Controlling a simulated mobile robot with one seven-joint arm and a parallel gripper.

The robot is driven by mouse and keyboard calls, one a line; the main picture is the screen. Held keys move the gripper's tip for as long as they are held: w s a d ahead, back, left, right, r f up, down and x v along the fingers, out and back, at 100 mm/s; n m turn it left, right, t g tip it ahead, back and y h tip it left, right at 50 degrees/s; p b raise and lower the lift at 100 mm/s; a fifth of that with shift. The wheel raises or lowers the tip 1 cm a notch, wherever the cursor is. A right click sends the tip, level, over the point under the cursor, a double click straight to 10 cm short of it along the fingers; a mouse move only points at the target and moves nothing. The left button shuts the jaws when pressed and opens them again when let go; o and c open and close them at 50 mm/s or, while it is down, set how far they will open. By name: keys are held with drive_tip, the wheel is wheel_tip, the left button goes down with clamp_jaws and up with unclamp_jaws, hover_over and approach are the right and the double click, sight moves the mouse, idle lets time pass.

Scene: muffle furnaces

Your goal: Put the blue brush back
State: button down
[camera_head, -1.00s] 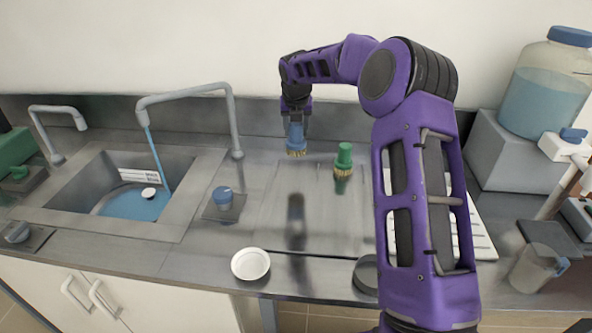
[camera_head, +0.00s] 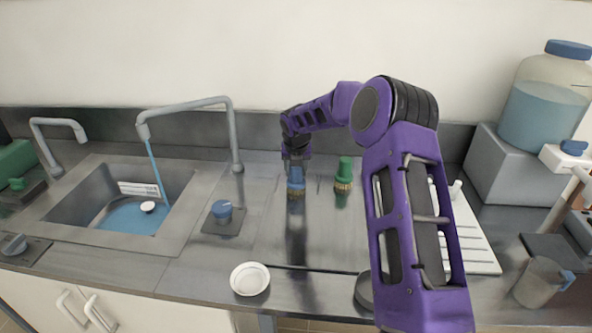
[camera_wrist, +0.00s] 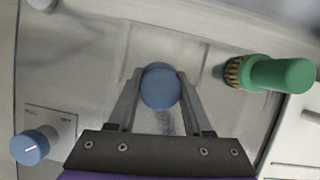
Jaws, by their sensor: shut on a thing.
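The blue brush (camera_head: 296,181) is upright between the fingers of my gripper (camera_head: 296,162), bristles down, at or just above the steel worktop; I cannot tell whether it touches. In the wrist view its round blue top (camera_wrist: 160,86) sits between the two fingertips of my gripper (camera_wrist: 160,92), which is shut on it. A green brush (camera_head: 344,173) stands bristles down on the worktop just to the right of the blue one. It also shows at the right of the wrist view (camera_wrist: 272,74).
A sink (camera_head: 110,205) with running water and a tall tap (camera_head: 234,140) are on the left. A blue knob (camera_head: 222,211) is between sink and brush. A white dish (camera_head: 250,279) lies at the front edge. A white rack (camera_head: 470,235) stands right. The worktop before the brushes is clear.

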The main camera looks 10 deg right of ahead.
drive_tip(key=shift+c, duration=1.6)
unclamp_jaws()
drive_tip(key=shift+f, duration=0.1)
drive_tip(key=shift+r, duration=0.35)
drive_tip(key=v, duration=1.1)
drive_tip(key=shift+s+r+p, duration=0.2)
drive_tip(key=shift+r+p, duration=0.1)
drive_tip(key=shift+p, duration=0.1)
